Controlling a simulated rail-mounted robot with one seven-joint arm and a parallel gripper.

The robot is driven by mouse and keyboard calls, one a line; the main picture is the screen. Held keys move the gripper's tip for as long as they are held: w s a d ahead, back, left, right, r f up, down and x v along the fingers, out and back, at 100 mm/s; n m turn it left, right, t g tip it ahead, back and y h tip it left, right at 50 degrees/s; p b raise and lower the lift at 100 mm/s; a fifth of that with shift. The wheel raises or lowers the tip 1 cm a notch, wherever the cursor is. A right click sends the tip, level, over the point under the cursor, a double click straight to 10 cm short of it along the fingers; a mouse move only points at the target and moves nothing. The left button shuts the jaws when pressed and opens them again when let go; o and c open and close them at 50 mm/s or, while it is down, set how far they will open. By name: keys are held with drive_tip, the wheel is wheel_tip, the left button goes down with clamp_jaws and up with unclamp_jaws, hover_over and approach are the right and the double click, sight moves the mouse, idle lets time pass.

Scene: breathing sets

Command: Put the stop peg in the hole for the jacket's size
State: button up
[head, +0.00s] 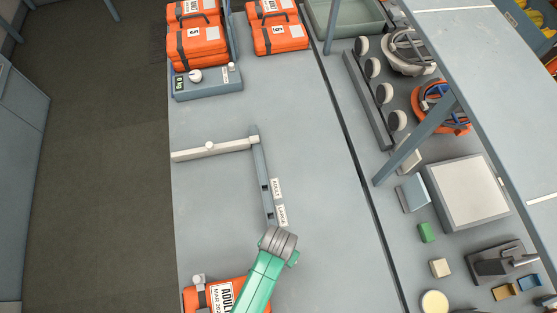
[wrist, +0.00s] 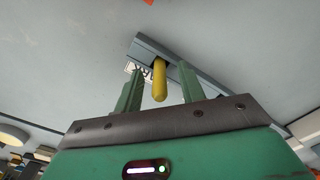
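My gripper (head: 278,240) is above the near end of the blue-grey stop rail (head: 259,155). In the wrist view the gripper's green fingers (wrist: 160,90) are apart, with the yellow stop peg (wrist: 159,85) between them and gaps on both sides. The peg's far end meets a dark spot on the rail (wrist: 205,95); I cannot tell how deep it sits. The peg is hidden in the head view. Labels reading ADULT (head: 277,188) and LARGE (head: 282,214) lie beside the rail. An orange jacket pack (head: 202,298) marked ADULT lies at the bottom, partly covered by my arm.
A white bar (head: 205,150) with a knob crosses at the rail's far end. Rows of masks and small blocks lie on the right. The table between is clear.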

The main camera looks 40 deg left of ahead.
drive_tip(key=shift+f, duration=0.7)
clamp_jaws()
drive_tip(key=shift+r, duration=0.15)
